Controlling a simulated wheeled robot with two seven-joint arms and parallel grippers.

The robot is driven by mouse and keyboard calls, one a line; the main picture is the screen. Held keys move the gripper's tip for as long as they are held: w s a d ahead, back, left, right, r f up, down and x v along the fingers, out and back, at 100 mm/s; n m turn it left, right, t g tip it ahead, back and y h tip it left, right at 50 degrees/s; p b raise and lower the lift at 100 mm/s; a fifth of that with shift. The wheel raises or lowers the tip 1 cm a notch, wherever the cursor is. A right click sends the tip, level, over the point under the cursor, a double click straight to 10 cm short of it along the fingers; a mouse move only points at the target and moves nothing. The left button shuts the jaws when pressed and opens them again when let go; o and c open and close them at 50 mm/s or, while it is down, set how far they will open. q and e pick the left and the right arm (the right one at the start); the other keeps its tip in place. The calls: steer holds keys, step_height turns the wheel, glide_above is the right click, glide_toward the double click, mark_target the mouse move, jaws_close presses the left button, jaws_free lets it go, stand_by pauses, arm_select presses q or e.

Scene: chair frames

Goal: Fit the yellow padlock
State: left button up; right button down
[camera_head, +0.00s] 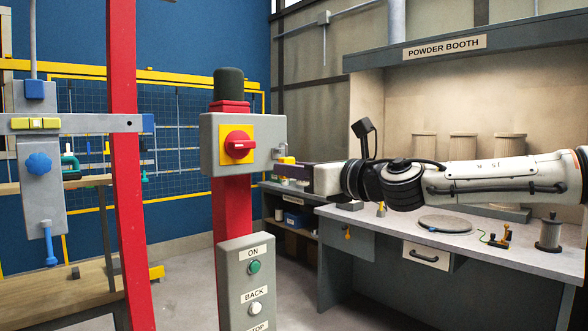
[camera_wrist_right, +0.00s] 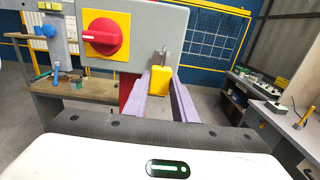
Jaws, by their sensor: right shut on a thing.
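The yellow padlock (camera_wrist_right: 160,78) is between the purple-padded fingertips of my right gripper (camera_wrist_right: 163,90), its shackle upward. In the head view the padlock (camera_head: 286,160) shows as a small yellow piece at the tip of my right gripper (camera_head: 296,169), which is shut on it. It is close to the right side of the grey switch box (camera_head: 209,132), by a small metal tab (camera_head: 278,151). I cannot tell whether the shackle passes through the tab. The box carries a red rotary switch (camera_head: 239,145) on a yellow plate. My left gripper is not in view.
The switch box stands on a red post (camera_head: 233,208) with a grey button panel (camera_head: 247,289) below. A red upright (camera_head: 126,220) and a clamp fixture (camera_head: 38,190) stand at left. A grey workbench (camera_head: 370,224) with small items lies under my right arm.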

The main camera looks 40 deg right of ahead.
steer(key=shift+f, duration=0.25)
steer(key=c, duration=1.4)
jaws_free()
steer(key=shift+c, duration=0.3)
steer(key=s+b, duration=0.2)
steer(key=s, duration=0.7)
steer(key=shift+d, duration=0.2)
